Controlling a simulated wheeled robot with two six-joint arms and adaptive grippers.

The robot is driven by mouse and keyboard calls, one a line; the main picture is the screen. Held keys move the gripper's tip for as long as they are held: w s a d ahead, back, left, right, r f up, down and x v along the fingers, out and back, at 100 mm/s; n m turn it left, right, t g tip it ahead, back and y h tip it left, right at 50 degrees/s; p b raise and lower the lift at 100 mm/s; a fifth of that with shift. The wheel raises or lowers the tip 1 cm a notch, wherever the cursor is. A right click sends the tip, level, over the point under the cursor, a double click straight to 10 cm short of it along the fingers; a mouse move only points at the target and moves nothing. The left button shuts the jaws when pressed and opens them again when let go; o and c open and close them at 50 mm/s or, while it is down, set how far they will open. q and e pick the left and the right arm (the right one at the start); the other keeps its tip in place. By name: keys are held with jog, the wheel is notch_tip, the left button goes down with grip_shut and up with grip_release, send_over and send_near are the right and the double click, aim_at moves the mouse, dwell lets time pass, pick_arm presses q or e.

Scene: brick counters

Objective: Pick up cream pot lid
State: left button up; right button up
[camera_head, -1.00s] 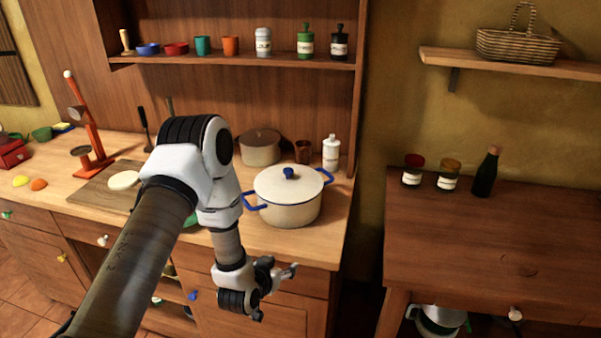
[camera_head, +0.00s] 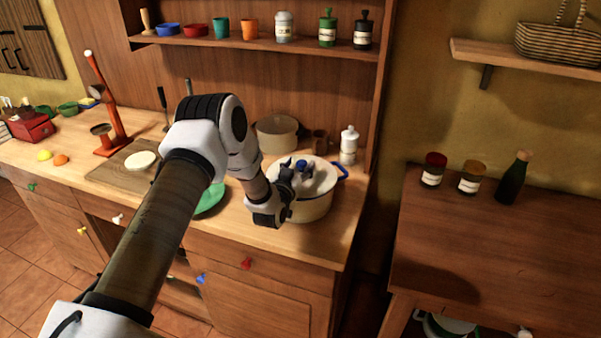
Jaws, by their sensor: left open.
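The cream pot (camera_head: 311,208) stands on the wooden counter near its right end, with a blue side handle showing at the right. Its cream lid (camera_head: 322,183) sits on top with a round blue knob (camera_head: 301,166). My left gripper (camera_head: 297,171) is open over the lid, with its fingers close to the knob. The gripper hides the left part of the lid and pot. Whether the fingers touch the knob, I cannot tell. My right gripper is not in view.
A brown pot (camera_head: 276,134), a brown cup (camera_head: 320,140) and a white bottle (camera_head: 348,145) stand close behind the cream pot. A green plate (camera_head: 211,198) lies left of it, partly behind my arm. A cutting board (camera_head: 112,172) lies farther left.

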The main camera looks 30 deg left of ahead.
pick_arm(q)
jog(key=c, duration=0.6)
jog(key=shift+s+d+r, duration=0.1)
jog(key=shift+s+r, duration=0.1)
grip_shut()
jog(key=shift+w+f, duration=0.1)
jog(key=shift+w, duration=0.05)
